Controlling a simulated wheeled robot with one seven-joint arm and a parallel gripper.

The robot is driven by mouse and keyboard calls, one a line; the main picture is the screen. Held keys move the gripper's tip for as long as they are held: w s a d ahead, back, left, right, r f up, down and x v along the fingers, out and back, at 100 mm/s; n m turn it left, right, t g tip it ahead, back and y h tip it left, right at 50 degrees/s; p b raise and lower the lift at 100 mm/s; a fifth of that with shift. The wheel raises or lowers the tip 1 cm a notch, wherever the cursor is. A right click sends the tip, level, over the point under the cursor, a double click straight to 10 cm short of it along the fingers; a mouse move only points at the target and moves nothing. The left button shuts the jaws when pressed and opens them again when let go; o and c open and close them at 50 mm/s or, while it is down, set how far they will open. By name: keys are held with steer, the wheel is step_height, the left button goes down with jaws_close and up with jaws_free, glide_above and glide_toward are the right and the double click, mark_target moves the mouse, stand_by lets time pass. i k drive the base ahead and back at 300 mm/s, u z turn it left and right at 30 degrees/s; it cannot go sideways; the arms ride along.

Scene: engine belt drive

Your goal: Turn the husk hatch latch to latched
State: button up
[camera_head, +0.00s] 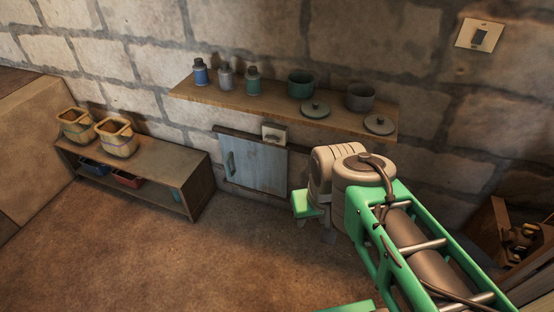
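A pale blue-grey hatch door (254,168), probably the husk hatch, is set low in the stone wall under the shelf. A vertical handle (230,164) is on its left side. A small pale plate with a dark part (274,134), possibly the latch, sits at the door's top edge. Its turned position is too small to tell. My gripper (314,230) is to the right of the door and lower in the picture, apart from the plate. My own arm hides most of it, so its opening is unclear and I see nothing held.
A wall shelf (225,99) above the hatch carries bottles, pots and lids. A low bench (165,158) with two baskets (117,138) stands at left. A wooden crate (511,240) is at far right. The floor before the hatch is clear.

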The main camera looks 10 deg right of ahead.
mark_target(272, 137)
steer(key=u, duration=0.55)
steer(key=i, duration=0.45)
steer(key=u, duration=0.7)
steer(key=i, duration=0.6)
steer(key=z, duration=0.05)
